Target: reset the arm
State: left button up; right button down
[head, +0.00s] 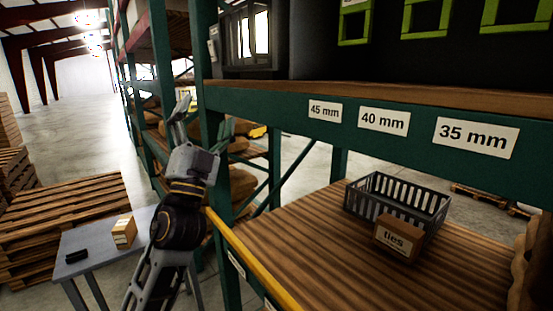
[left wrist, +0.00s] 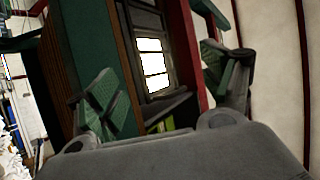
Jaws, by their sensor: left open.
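My left arm rises from the bottom of the head view, and my left gripper (head: 207,122) is raised beside the green rack post. In the left wrist view the fingers of my left gripper (left wrist: 160,85) stand wide apart with nothing between them. Beyond them show a green rack part and a dark frame with a bright pane, tilted in that picture. I cannot see my right gripper in either view.
The green rack post (head: 211,60) stands close by my left gripper. The lower wooden shelf (head: 300,245) holds a dark crate (head: 440,205) and a "ties" box (head: 397,238). A small grey table (head: 85,238) and wooden pallets (head: 60,205) are at left. The aisle floor is clear.

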pick_arm(q)
jog(key=a+f+n+g+y, duration=0.3)
jog(key=f+n+g, duration=0.1)
jog(key=f, duration=0.9)
jog(key=s+a+f+n+g+y, duration=0.1)
jog(key=a+f+n+g+y, duration=0.3)
jog(key=f, duration=0.9)
jog(key=a+f+n+g+y, duration=0.1)
jog(key=a+f+n+g, duration=0.3)
jog(key=f, duration=0.8)
jog(key=s+d+f+m+g+h, duration=0.1)
jog(key=s+d+f+g+h, duration=0.2)
jog(key=s+f+g, duration=1.45)
jog(key=s+f+t, duration=0.1)
jog(key=s+f, duration=0.2)
jog(key=f, duration=0.9)
jog(key=s+f+t, duration=0.2)
jog(key=f, duration=1.1)
jog(key=s+f+t, duration=0.1)
jog(key=s+f, duration=0.2)
jog(key=f, duration=0.9)
jog(key=s+a+f, duration=0.2)
jog(key=s+f, duration=0.8)
jog(key=s, duration=0.1)
jog(key=s+a+f, duration=0.1)
jog(key=s+f, duration=0.9)
jog(key=s, duration=0.1)
jog(key=shift+s+a+f+m+g, duration=0.25)
jog(key=shift+a+m+g, duration=0.1)
jog(key=shift+g, duration=0.1)
